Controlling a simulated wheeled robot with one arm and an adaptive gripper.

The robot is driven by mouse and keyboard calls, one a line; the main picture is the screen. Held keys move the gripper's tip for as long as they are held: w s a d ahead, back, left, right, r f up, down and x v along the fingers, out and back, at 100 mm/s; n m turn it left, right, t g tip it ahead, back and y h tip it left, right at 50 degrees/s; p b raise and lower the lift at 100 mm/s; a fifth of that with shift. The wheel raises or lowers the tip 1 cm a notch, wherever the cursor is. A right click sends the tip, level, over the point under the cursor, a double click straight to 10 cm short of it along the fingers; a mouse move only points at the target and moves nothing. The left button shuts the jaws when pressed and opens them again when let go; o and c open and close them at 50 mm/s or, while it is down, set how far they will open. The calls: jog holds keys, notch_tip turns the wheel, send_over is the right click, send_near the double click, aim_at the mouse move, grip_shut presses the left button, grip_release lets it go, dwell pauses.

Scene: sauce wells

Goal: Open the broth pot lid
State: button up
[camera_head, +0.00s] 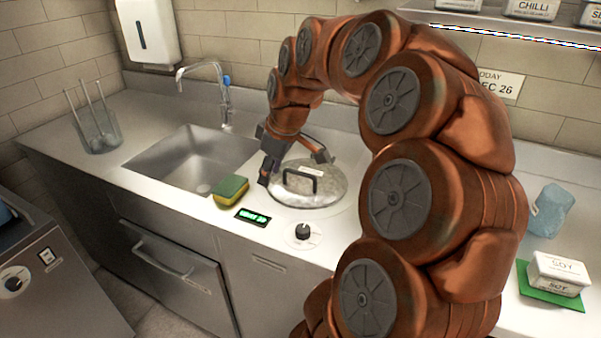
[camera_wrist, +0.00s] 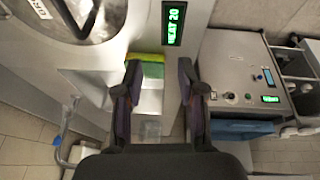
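The broth pot lid (camera_head: 325,192) is a round metallic lid set in the counter, with a dark bar handle (camera_head: 303,174) and a white label. It lies flat. In the wrist view the lid (camera_wrist: 22,18) is cut off at the upper left, with its dark handle (camera_wrist: 72,20) and part of the label. My gripper (camera_head: 294,168) is over the lid's far left part, close to the handle, its fingers spread wide. In the wrist view the gripper (camera_wrist: 159,68) is open, with nothing between the fingers; the handle is off to their left.
A green and yellow sponge (camera_head: 230,190) lies left of the lid, near a green-lit display (camera_head: 252,217) and a dark knob (camera_head: 302,232). The sink (camera_head: 190,160) with its faucet (camera_head: 222,95) is further left. A soy container (camera_head: 558,272) stands at right on a green mat.

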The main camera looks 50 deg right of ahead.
jog(key=t+h, duration=0.1)
send_near(300, 172)
jog(key=p+x, duration=0.1)
jog(key=x, duration=0.7)
jog(key=shift+w+f, duration=0.1)
jog(key=shift+f, duration=0.05)
grip_shut()
